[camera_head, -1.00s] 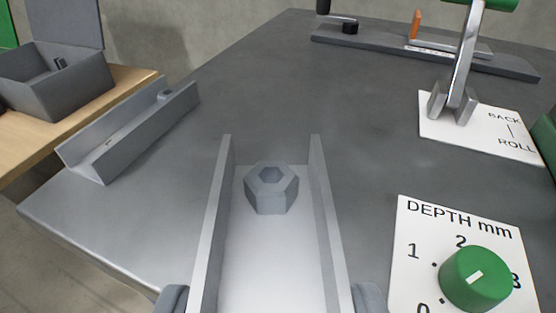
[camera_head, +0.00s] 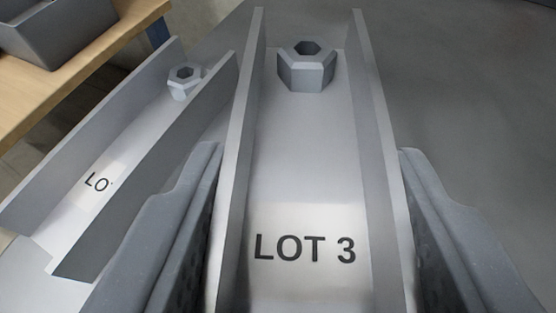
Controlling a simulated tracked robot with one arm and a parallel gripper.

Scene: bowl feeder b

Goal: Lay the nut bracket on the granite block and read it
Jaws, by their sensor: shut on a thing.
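A nut bracket (camera_head: 320,165), a grey U-shaped channel with a hexagonal nut (camera_head: 306,68) at its far end, fills the middle of the view. A label reading LOT 3 (camera_head: 304,247) lies on its floor at the near end. My gripper (camera_head: 310,160) is shut on this bracket, one finger along each side wall. I cannot pick out a separate granite block; the bracket hides what lies under it.
A second, similar bracket (camera_head: 130,150) lies close on the left, with a nut and a partly hidden label reading LO. A wooden bench (camera_head: 85,75) with a grey box (camera_head: 60,30) is at upper left. Grey surface (camera_head: 465,95) to the right is clear.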

